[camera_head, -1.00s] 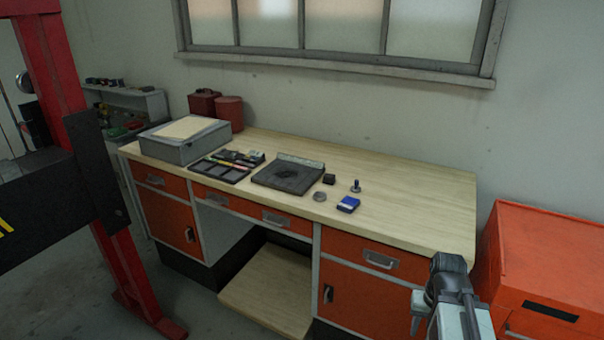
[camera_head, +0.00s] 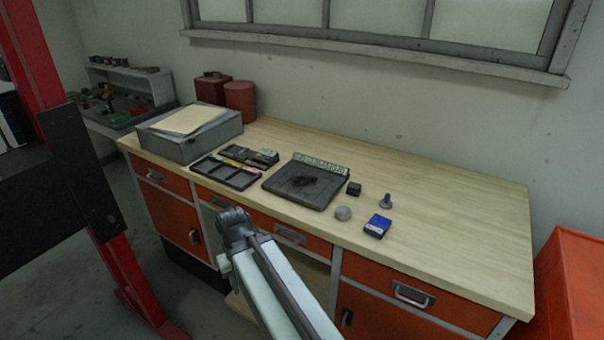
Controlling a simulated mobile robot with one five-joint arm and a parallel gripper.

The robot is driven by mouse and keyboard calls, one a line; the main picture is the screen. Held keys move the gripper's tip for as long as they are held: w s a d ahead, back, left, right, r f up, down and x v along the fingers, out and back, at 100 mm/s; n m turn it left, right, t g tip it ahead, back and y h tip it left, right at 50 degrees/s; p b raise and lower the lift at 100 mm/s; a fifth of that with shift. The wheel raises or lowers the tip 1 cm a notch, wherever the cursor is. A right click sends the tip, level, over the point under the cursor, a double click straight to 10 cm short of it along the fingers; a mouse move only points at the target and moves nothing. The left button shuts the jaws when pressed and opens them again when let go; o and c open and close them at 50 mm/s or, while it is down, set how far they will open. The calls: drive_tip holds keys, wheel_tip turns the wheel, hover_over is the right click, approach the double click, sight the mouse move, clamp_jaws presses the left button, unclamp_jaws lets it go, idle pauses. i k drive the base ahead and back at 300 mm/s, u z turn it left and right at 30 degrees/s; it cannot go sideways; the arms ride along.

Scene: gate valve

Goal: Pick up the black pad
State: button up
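On the wooden workbench (camera_head: 440,220) lies a flat dark square plate (camera_head: 290,192) with a pale strip along its back edge. A black irregular patch (camera_head: 304,182) shows on the middle of this plate. A small black block (camera_head: 354,188) stands just right of the plate. I cannot tell for sure which of these dark things is the black pad. The dark end of my arm, with my gripper (camera_head: 236,222), shows in front of the bench's front edge, left of and nearer than the plate. It appears apart from everything on the bench. No separate fingertips can be made out.
Right of the plate are a grey round piece (camera_head: 343,213), a blue box (camera_head: 377,226) and a grey bolt-like part (camera_head: 386,201). A dark compartment tray (camera_head: 224,178) and a grey case (camera_head: 180,146) stand left. The bench's right side is clear.

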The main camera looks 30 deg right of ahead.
sight(353, 189)
drive_tip(key=u, duration=0.2)
drive_tip(key=i, duration=1.35)
drive_tip(key=z, duration=0.1)
drive_tip(key=k, duration=0.85)
drive_tip(key=u, duration=0.2)
drive_tip(key=i, duration=0.85)
drive_tip(key=z, duration=0.05)
